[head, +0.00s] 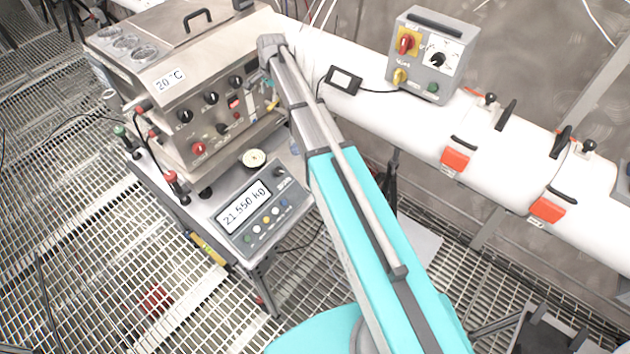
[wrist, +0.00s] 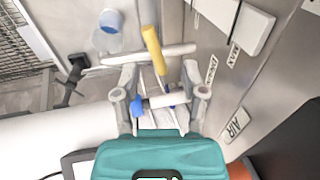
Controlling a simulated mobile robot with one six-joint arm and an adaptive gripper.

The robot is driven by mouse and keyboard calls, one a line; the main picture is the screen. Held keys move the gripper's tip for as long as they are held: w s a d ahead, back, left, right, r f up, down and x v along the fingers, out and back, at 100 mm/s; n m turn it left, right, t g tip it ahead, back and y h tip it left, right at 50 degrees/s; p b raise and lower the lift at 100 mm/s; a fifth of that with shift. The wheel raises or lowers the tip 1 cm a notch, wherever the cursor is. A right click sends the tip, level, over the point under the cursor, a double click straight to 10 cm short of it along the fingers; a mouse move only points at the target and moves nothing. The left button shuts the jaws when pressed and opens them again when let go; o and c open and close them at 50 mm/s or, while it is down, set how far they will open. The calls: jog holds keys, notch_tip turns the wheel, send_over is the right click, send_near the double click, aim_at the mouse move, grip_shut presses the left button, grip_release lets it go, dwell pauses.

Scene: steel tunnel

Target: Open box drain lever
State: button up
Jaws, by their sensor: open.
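In the wrist view my gripper (wrist: 160,78) is open. Its two fingers stand on either side of pale pipework on the metal box. A yellow lever (wrist: 152,50) points up just beyond the fingertips. A small blue handle (wrist: 137,106) sits lower, between the fingers, beside a white cylinder. I cannot tell from the labels which lever is the drain one. No firm hold on any part shows. In the head view the steel box (head: 205,95) stands at upper left, and my arm reaches to its right side. A yellow handle (head: 272,105) shows there; the gripper is mostly hidden by my arm.
Labels, one reading AIR (wrist: 237,122), are on the box side. A display panel (head: 245,207) sits in front of the box. A large white pipe (head: 510,155) with red-orange latches and a grey control box (head: 432,55) runs at right. Grating covers the floor.

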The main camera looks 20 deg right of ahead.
jog(key=shift+s+d+r+p, duration=0.5)
jog(key=shift+s+r+p, duration=0.2)
jog(key=shift+r+p, duration=3.65)
jog(key=s+d+f+n+b, duration=0.2)
jog(key=s+f+n+b, duration=0.1)
jog(key=s+f+b, duration=0.5)
jog(key=s+d+f+n+g+b, duration=0.1)
jog(key=s+d+f+n+b, duration=0.1)
jog(key=s+f+b, duration=0.6)
jog(key=s+d+f+n+h+b, duration=0.1)
jog(key=s+f+n+b, duration=0.3)
jog(key=s+f+b, duration=0.4)
jog(key=s+d, duration=0.1)
jog(key=s, duration=0.3)
jog(key=shift+d+n+g, duration=0.25)
jog(key=shift+n+g, duration=0.05)
jog(key=shift+n, duration=0.1)
jog(key=shift+f+b, duration=0.1)
jog(key=shift+b, duration=0.2)
